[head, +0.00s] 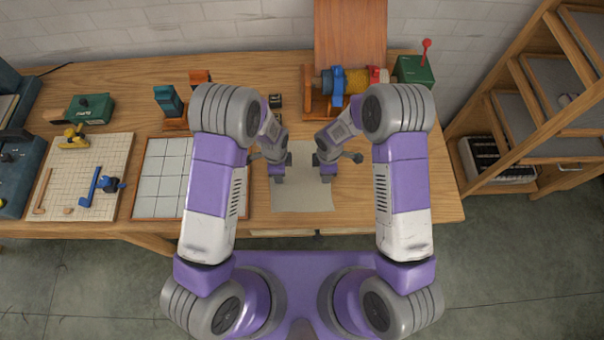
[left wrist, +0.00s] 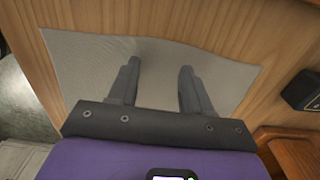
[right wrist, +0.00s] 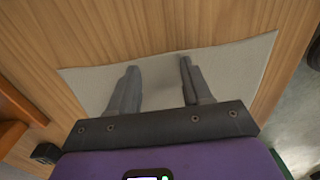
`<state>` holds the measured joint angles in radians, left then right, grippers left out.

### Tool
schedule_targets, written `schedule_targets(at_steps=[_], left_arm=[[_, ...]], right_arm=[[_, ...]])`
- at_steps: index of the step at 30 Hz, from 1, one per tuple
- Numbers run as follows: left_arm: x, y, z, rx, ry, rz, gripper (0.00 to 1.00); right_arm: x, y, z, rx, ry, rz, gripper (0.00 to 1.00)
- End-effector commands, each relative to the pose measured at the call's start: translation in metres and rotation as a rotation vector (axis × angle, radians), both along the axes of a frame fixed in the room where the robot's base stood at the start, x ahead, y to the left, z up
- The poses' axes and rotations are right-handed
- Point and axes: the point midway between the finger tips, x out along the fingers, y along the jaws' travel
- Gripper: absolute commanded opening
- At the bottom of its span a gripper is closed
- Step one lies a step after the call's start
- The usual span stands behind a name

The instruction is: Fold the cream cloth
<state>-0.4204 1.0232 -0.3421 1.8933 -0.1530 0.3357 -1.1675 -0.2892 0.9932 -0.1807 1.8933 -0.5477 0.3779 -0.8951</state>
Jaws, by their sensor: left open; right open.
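The cream cloth (head: 303,194) lies flat on the wooden table, in front of me near the table's front edge. It looks unfolded, with slightly wavy edges in the left wrist view (left wrist: 85,60) and the right wrist view (right wrist: 225,70). My left gripper (head: 277,174) is over the cloth's left side, open and empty; its two fingers (left wrist: 160,72) point at the cloth. My right gripper (head: 328,174) is over the cloth's right side, also open and empty, with fingers (right wrist: 158,68) apart. I cannot tell whether the fingertips touch the cloth. My arms hide part of its far edge.
A white tiled tray (head: 162,178) lies left of the cloth, and a pegboard (head: 85,178) with tools is farther left. A wooden winder (head: 345,85) with coloured skeins stands behind, near a green box (head: 413,71). The table right of the cloth is clear.

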Motion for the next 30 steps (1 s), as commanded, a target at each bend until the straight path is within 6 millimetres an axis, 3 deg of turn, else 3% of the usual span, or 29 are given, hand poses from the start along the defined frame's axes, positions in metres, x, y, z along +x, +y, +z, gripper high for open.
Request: schedule_targets(at_steps=[19, 30], left_arm=[[-0.0005, 0.0002, -0.0007, 0.001, 0.001, 0.0, 0.0], [-0.0006, 0.0002, -0.0008, 0.001, 0.001, 0.0, 0.0]], right_arm=[[-0.0006, -0.0001, -0.0007, 0.0, 0.002, 0.0, 0.0], [-0.0007, -0.0002, -0.0008, -0.001, 0.002, 0.0, 0.0]])
